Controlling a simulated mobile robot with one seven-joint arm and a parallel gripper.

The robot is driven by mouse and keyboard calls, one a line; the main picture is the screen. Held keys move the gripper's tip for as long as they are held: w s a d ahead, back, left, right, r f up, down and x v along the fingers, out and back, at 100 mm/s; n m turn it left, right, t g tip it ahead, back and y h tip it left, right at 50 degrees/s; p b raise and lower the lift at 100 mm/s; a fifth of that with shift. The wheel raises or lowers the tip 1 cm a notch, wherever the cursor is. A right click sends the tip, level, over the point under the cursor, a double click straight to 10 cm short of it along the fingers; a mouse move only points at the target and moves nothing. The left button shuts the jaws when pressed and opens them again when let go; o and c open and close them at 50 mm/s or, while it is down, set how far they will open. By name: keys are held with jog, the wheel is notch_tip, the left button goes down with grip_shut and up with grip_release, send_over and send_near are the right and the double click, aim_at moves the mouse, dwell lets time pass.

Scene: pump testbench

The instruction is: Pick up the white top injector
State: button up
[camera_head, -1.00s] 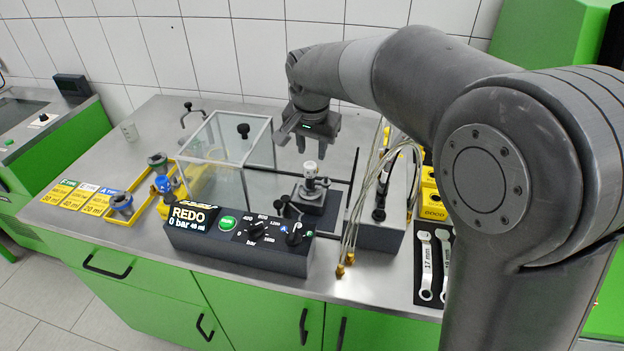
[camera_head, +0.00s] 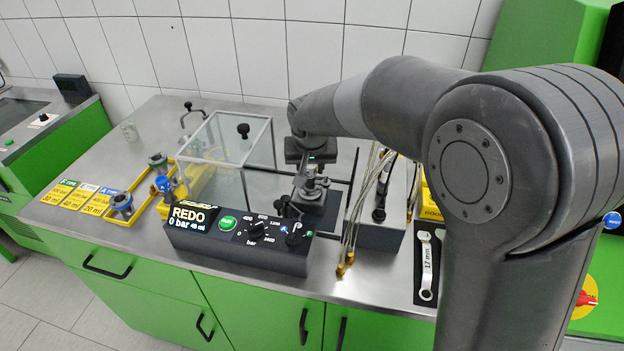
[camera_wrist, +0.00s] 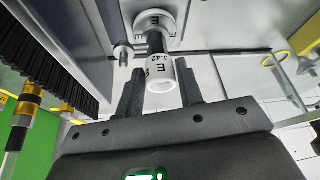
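The white top injector (camera_wrist: 161,76) shows in the wrist view as a white cylinder marked "E" and "3.42" on a dark shaft. The shaft leads to a round white flange marked "E" (camera_wrist: 155,27). My gripper (camera_wrist: 160,70) is open, with one finger on each side of the white top. The left finger is close to it, and a gap shows on the right. In the head view my gripper (camera_head: 309,165) is down over the injector's dark holder (camera_head: 318,203) and hides most of the injector.
A clear box (camera_head: 225,150) stands just left of my gripper. The control panel (camera_head: 240,243) is in front. Thin hoses (camera_head: 352,225) hang close on the right, beside a grey block (camera_head: 380,236). Wrenches (camera_head: 428,265) lie further right.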

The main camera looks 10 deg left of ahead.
jog(key=x, duration=0.3)
jog(key=shift+f, duration=0.15)
jog(key=c, duration=0.7)
grip_shut()
